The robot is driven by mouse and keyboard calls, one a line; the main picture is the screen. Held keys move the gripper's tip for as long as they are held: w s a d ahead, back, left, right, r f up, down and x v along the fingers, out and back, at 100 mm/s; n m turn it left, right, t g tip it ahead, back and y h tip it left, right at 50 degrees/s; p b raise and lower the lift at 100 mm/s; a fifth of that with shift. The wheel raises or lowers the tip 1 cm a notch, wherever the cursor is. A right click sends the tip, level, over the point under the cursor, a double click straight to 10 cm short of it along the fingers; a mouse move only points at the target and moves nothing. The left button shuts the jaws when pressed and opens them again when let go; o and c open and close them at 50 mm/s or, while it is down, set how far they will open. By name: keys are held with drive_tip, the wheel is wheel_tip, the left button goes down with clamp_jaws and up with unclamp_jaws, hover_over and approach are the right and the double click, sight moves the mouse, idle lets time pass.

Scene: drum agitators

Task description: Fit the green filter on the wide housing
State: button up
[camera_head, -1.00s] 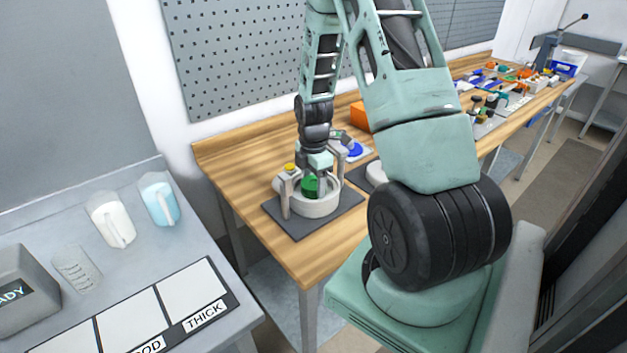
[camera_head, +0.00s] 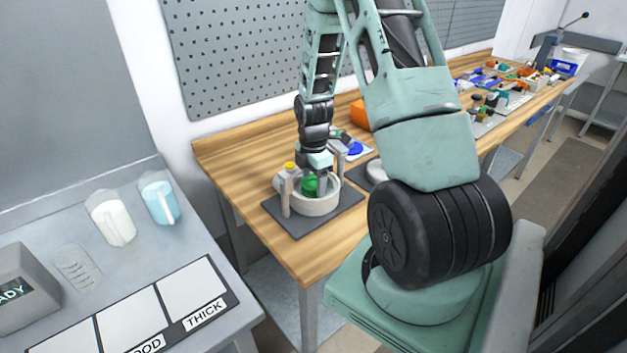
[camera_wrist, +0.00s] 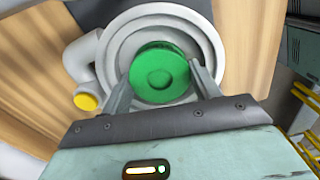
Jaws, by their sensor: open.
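The green filter (camera_head: 309,186) sits inside the pale round housing (camera_head: 318,208) on the wooden bench. The wrist view shows the filter (camera_wrist: 159,73) from above, near the middle of the housing's ring-shaped rim (camera_wrist: 211,44). My gripper (camera_wrist: 162,82) is open, with one finger on each side of the filter. I cannot tell whether the fingers touch it. In the head view my gripper (camera_head: 318,181) is over the housing, and its fingers are partly hidden.
The housing stands on a dark mat (camera_head: 294,228) between grey posts. A side pipe with a yellow cap (camera_wrist: 86,101) is beside it. An orange box (camera_head: 359,114) and a blue round part (camera_head: 355,147) are farther back.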

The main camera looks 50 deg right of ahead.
drive_tip(key=o, duration=1)
drive_tip(key=shift+o, duration=0.2)
drive_tip(key=shift+r, duration=0.1)
drive_tip(key=shift+w+r, duration=0.1)
drive_tip(key=shift+r, duration=0.25)
wheel_tip(320, 180, up, 16)
drive_tip(key=b, duration=0.2)
drive_tip(key=shift+r, duration=0.25)
